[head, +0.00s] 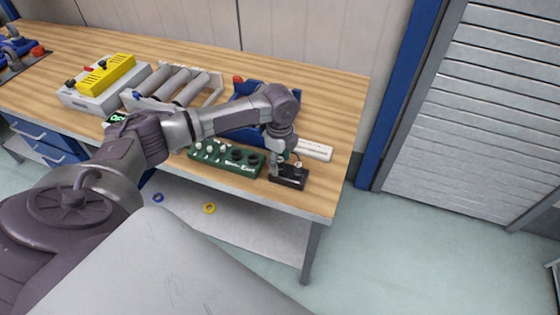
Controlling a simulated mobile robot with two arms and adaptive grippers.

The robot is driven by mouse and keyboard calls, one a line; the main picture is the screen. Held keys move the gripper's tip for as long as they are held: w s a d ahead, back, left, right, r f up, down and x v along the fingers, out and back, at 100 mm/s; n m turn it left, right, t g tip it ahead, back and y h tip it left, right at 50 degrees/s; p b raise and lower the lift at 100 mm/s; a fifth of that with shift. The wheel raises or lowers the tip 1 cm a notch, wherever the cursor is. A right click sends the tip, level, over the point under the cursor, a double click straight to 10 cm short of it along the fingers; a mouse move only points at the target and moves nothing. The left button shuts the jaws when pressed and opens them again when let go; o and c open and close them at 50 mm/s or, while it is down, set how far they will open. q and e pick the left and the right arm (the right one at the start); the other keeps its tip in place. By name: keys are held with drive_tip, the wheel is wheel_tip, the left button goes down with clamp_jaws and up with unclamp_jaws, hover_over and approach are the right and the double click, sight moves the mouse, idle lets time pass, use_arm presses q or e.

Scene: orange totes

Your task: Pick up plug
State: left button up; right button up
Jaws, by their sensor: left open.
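My left arm reaches across the workbench, and my left gripper (279,168) points down at the bench's near right part. It is small in the picture and stands at a small black block (289,178), by its upper left side. A small pale piece (298,164) shows on top of the black block, just right of the gripper; it may be the plug, but it is too small to be sure. I cannot tell whether the fingers touch anything. My right gripper is out of view.
A green box with knobs (225,158) lies left of the black block. A white strip (314,149) lies behind it. A blue bin (268,94), grey rollers (174,86) and a yellow-topped device (105,80) stand farther back. The wooden bench (343,95) is bare at its right end.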

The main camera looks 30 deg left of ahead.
sight(281, 160)
use_arm(q)
clamp_jaws()
drive_tip(key=shift+r, duration=0.1)
idle(0.3)
drive_tip(key=shift+r, duration=0.25)
drive_tip(key=r+b, duration=0.1)
drive_tip(key=r, duration=0.2)
drive_tip(key=shift+d+r+b, duration=0.2)
drive_tip(key=shift+r+b, duration=0.1)
drive_tip(key=shift+b, duration=0.05)
drive_tip(key=s+d+r+b, duration=0.1)
drive_tip(key=s+d+r, duration=0.5)
drive_tip(key=d, duration=0.3)
drive_tip(key=shift+d+r+b, duration=0.25)
drive_tip(key=shift+r+b, duration=0.15)
